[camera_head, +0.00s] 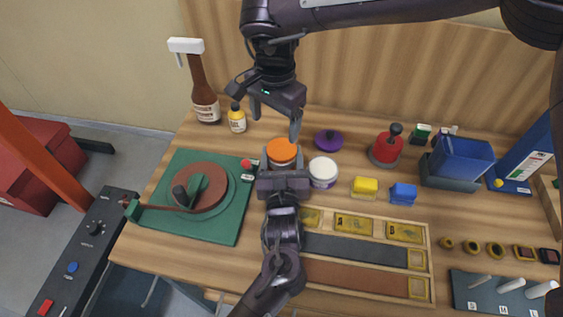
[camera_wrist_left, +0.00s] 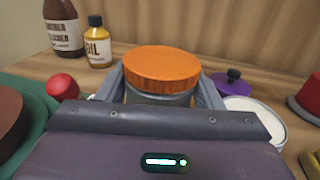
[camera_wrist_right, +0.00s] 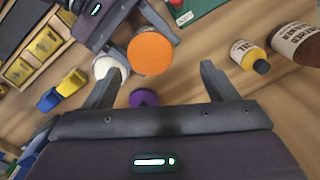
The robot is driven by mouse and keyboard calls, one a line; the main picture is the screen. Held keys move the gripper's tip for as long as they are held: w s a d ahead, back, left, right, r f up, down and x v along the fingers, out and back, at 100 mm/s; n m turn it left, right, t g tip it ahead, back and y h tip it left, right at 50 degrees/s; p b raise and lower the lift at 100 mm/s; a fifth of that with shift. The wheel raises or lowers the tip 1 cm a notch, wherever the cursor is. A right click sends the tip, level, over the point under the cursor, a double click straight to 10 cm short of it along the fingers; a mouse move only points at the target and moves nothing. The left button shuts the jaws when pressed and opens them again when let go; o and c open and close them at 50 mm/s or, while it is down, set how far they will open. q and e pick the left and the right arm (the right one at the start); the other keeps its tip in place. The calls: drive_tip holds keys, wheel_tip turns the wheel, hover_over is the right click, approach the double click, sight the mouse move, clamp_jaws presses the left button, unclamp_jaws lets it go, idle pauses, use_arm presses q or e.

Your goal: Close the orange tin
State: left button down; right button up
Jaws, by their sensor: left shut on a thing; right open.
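The orange tin (camera_head: 282,151) stands on the table with its orange lid on top. In the left wrist view the orange lid (camera_wrist_left: 161,66) sits over the grey tin body (camera_wrist_left: 158,98). My left gripper (camera_head: 283,160) is shut around the tin body, one finger on each side, below the lid. My right gripper (camera_head: 275,120) is open and empty above and behind the tin. In the right wrist view the lid (camera_wrist_right: 150,53) shows beyond the right fingers, not between them. Whether the lid is fully seated I cannot tell.
A white tin (camera_head: 323,172) and a purple knobbed lid (camera_head: 328,140) stand close on the right. An oil bottle (camera_head: 237,118) and a brown bottle (camera_head: 205,100) stand at the back left. A green board (camera_head: 224,226) lies left. Yellow (camera_head: 364,187) and blue (camera_head: 403,194) blocks are right.

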sight(282, 148)
drive_tip(key=n, duration=0.2)
drive_tip(key=d+n, duration=0.1)
drive_tip(key=r+n, duration=0.1)
drive_tip(key=n, duration=0.1)
drive_tip(key=shift+s+d+n, duration=0.1)
drive_tip(key=shift+d+n, duration=0.1)
drive_tip(key=shift+n, duration=0.1)
drive_tip(key=shift+f, duration=4)
drive_tip(key=shift+c, duration=0.2)
drive_tip(key=c, duration=1)
drive_tip(key=o, duration=1.1)
